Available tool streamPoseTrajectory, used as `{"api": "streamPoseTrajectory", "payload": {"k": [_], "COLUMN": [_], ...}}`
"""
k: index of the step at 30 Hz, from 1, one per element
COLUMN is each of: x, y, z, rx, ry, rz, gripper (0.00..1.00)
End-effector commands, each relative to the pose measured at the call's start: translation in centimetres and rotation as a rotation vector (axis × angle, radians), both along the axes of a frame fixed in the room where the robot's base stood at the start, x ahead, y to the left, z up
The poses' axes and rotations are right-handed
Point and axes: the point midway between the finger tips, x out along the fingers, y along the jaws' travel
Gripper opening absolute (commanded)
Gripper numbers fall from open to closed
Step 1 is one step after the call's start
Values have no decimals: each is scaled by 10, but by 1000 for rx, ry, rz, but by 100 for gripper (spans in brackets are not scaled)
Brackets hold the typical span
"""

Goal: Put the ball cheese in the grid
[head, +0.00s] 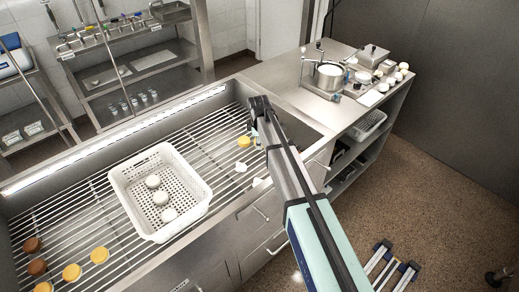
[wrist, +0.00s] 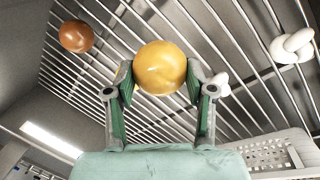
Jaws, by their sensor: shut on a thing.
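My gripper (wrist: 160,85) is shut on a yellow ball cheese (wrist: 160,68), with a green-padded finger on each side of it. In the head view, my gripper (head: 254,134) is over the right part of the steel bar grid (head: 90,202), and a yellow ball (head: 244,141) shows at its fingers. The grid bars (wrist: 215,45) fill the background of the wrist view. I cannot tell whether the held ball touches the bars. An orange-brown ball (wrist: 76,36) lies on the grid to the left in the wrist view.
A white perforated basket (head: 119,183) holding several whitish balls stands on the grid, left of my gripper. White knotted pieces (wrist: 292,46) lie near it. Yellow (head: 72,272) and brown balls (head: 37,267) lie at the near left. Steel walls surround the grid.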

Motion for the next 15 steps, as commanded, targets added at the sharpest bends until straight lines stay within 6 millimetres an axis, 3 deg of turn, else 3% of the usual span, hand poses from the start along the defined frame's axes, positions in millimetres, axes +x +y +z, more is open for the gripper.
{"api": "streamPoseTrajectory", "payload": {"k": [4, 15], "x": [0, 0], "y": [0, 0], "z": [-22, -49], "rx": [-1, -1], "ry": [2, 2], "rz": [0, 0], "gripper": [18, 18]}}
